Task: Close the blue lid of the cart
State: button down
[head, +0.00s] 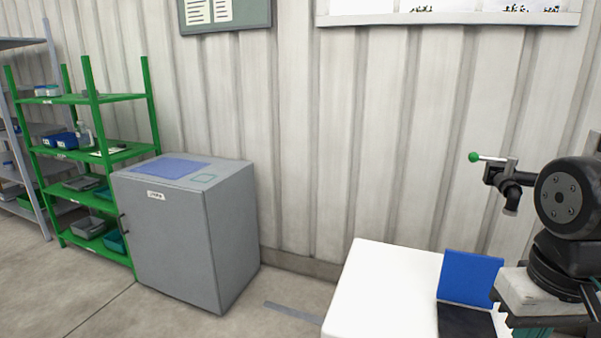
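The blue lid (470,277) stands raised, close to upright, on the white cart (385,285) at the bottom right. In front of the lid is a dark area (463,322) in the cart's top, cut off by the lower picture edge. The end of my arm, seemingly my gripper (497,172), is high above and behind the lid and apart from it. The fingers are too small to make out.
A grey cabinet (185,235) with a blue panel on top stands by the wall at left. Beside it are a green shelf rack (110,152) with bins and a grey rack. Floor lies open between cabinet and cart. A corrugated wall (330,150) closes the back.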

aim_at(468, 279)
jog(key=z, duration=0.15)
jog(key=k, duration=0.35)
jog(key=u, duration=0.65)
jog(key=i, duration=1.25)
jog(key=z, duration=0.3)
